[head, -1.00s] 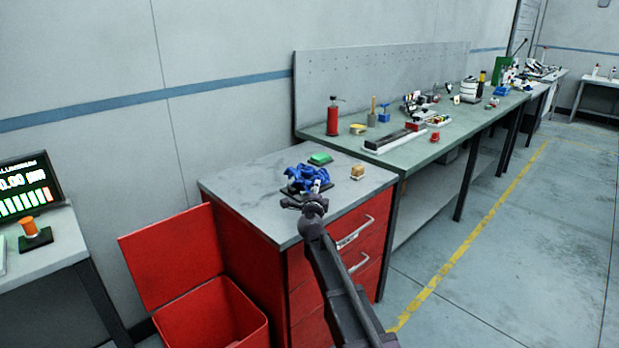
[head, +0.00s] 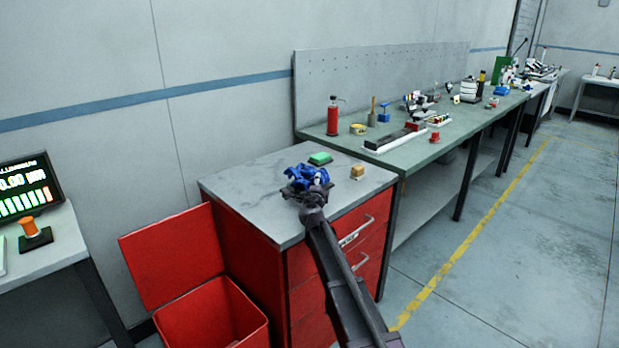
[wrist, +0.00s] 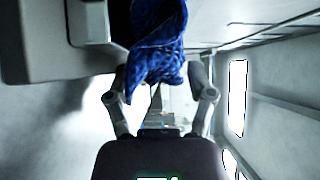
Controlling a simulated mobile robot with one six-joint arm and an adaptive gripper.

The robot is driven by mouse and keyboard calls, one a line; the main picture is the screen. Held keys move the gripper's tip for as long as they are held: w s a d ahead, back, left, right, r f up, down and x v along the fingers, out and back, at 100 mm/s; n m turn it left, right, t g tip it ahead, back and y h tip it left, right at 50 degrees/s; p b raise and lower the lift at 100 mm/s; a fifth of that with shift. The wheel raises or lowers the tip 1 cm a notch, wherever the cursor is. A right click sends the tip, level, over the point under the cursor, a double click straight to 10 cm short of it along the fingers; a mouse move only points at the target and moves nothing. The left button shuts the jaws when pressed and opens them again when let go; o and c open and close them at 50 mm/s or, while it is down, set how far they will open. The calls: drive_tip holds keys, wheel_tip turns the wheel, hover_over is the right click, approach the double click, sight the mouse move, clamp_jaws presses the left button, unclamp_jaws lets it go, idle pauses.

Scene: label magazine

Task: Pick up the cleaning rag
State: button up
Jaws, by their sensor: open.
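The cleaning rag (head: 307,174) is a crumpled blue cloth on the grey top of the red drawer cabinet. My gripper (head: 308,192) is at the near side of the rag in the head view and overlaps its lower part. In the wrist view, the rag (wrist: 156,55) hangs down into the space between the two fingers of my gripper (wrist: 160,78). The fingers stand apart on either side of the cloth. The rag partly hides the fingertips, and I cannot tell whether they touch it.
A green item (head: 320,158) lies just behind the rag, and a small tan block (head: 357,171) stands to its right. A red open bin (head: 212,315) is on the floor left of the cabinet (head: 250,205). A long green workbench (head: 440,147) adjoins on the right.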

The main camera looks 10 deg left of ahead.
drive_tip(key=c, duration=0.8)
drive_tip(key=shift+r, duration=0.2)
wheel_tip(320, 180, up, 3)
drive_tip(key=p, duration=0.3)
drive_tip(key=shift+f, duration=0.1)
drive_tip(key=s+d, duration=0.2)
drive_tip(key=s, duration=0.3)
drive_tip(key=s+d+r+p, duration=0.1)
drive_tip(key=s+d, duration=0.1)
drive_tip(key=s, duration=0.3)
drive_tip(key=s+d+p, duration=0.1)
drive_tip(key=s+d, duration=0.1)
drive_tip(key=s, duration=0.3)
drive_tip(key=shift+r, duration=0.4)
